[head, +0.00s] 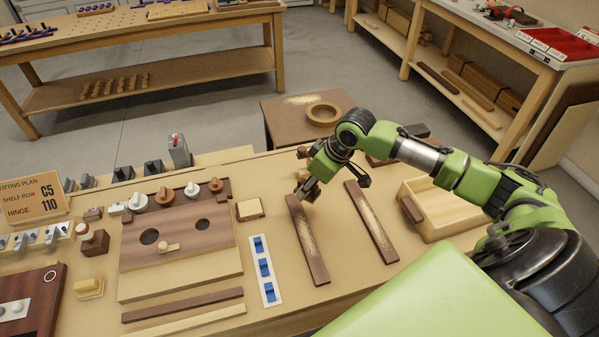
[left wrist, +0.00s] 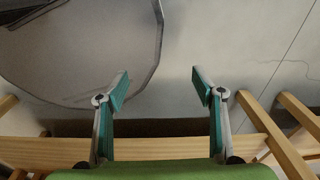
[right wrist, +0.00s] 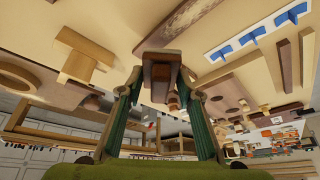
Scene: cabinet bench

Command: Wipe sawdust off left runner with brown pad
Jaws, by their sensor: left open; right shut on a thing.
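The left runner (head: 308,245) is a dark brown strip lying on the bench, with pale sawdust (head: 304,228) along its upper middle. It also shows in the right wrist view (right wrist: 190,17). My right gripper (head: 307,188) is at the runner's far end, shut on the brown pad (right wrist: 160,72). Whether the pad touches the runner is not clear. A second, right runner (head: 372,222) lies parallel to the right and also bears sawdust. My left gripper (left wrist: 158,82) is open and empty in the left wrist view, away from the bench items; it is not in the head view.
A strip with blue pieces (head: 264,268) and a pale-topped block (head: 250,209) lie left of the left runner. An open wooden box (head: 440,226) stands right of the right runner. A wooden ring (head: 322,114) sits on a low table beyond. Bench between the runners is clear.

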